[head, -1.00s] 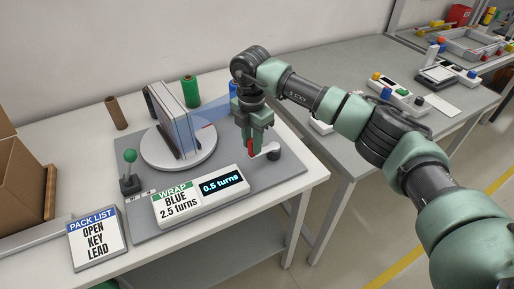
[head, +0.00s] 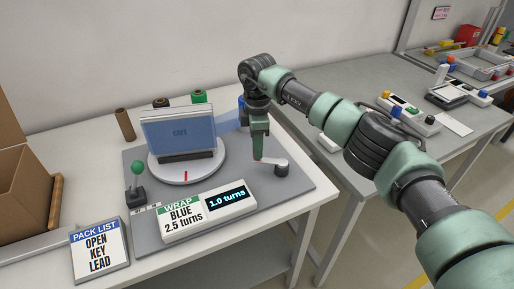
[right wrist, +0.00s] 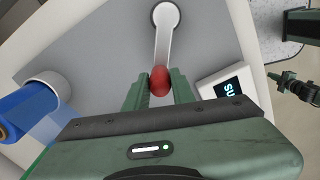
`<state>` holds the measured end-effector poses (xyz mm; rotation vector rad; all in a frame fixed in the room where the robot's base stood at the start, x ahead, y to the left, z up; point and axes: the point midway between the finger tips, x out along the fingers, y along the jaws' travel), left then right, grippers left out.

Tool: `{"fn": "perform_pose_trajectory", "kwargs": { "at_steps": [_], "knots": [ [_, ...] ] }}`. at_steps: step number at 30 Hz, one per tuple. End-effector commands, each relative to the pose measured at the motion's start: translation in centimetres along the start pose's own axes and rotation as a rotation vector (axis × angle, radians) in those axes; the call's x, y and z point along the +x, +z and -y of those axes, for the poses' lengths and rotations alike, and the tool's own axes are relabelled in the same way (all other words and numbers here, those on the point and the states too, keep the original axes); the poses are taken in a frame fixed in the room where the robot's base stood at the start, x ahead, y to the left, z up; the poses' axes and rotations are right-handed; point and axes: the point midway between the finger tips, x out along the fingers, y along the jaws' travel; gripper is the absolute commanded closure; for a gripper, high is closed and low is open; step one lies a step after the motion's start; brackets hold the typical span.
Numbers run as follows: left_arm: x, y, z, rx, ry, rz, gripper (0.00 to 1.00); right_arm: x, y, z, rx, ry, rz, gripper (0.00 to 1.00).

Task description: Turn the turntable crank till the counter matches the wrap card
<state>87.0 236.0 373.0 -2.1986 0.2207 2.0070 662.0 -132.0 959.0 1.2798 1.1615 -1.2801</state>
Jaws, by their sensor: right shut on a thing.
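The turntable (head: 212,168) carries an upright frame-like item (head: 180,132) with blue film across its face. A blue film band stretches from it toward the blue roll (right wrist: 22,112), shown in the right wrist view. The wrap card (head: 181,221) reads "WRAP BLUE 2.5 turns". The counter (head: 227,198) beside it reads "1.0 turns". My right gripper (head: 258,154) is shut on the crank's red knob (right wrist: 160,80), which sits between its fingers in the right wrist view. The crank arm (right wrist: 164,42) runs from the knob to its hub (head: 282,168). My left gripper is out of view.
A green-knobbed lever (head: 137,169) stands left of the turntable. Spare rolls, brown (head: 125,125) and green (head: 199,97), stand behind it. A pack list card (head: 99,250) and an open cardboard box (head: 25,190) are at left. Another table (head: 350,165) stands at right.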

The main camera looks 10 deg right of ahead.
Motion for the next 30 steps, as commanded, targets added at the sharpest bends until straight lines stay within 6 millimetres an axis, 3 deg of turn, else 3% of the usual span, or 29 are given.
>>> {"fn": "perform_pose_trajectory", "kwargs": {
  "at_steps": [14,15,17,26,30],
  "knots": [
    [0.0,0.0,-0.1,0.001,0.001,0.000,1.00,-0.1,0.2,-0.2,0.015,0.002,0.004,1.00],
    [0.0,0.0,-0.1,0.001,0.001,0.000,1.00,-0.1,0.2,-0.2,0.015,0.002,0.004,0.70],
    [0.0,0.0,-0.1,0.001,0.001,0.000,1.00,-0.1,0.2,-0.2,0.015,0.001,0.003,0.54],
    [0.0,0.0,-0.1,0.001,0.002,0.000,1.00,0.0,0.1,-0.1,0.013,0.000,0.001,0.54],
    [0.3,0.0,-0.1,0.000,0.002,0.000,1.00,-1.1,0.1,-0.2,0.013,0.003,0.000,0.54]
  ]
}}
